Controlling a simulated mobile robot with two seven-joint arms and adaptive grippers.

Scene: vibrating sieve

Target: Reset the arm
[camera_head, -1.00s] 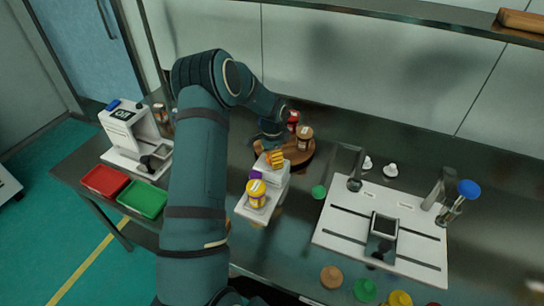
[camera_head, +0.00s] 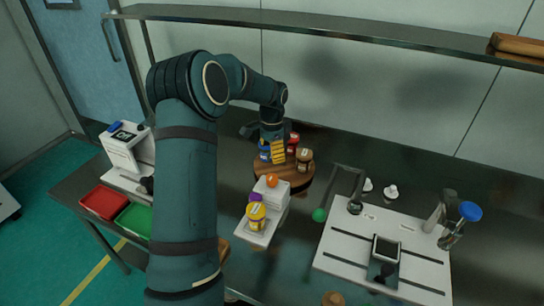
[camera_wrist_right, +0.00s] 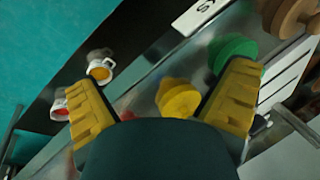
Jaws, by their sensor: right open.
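My left arm comes in from the left in the head view. My right gripper (camera_wrist_right: 160,85) is outside the head view. In the right wrist view its yellow fingers are wide apart, with nothing held between them.
Red (camera_head: 104,201) and green (camera_head: 134,218) trays lie at the left. A white slotted board (camera_head: 345,246) with a small device lies at the right. A shelf (camera_head: 350,31) runs above. The right wrist view shows blurred yellow (camera_wrist_right: 178,98) and green (camera_wrist_right: 232,48) lids beyond the fingers.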

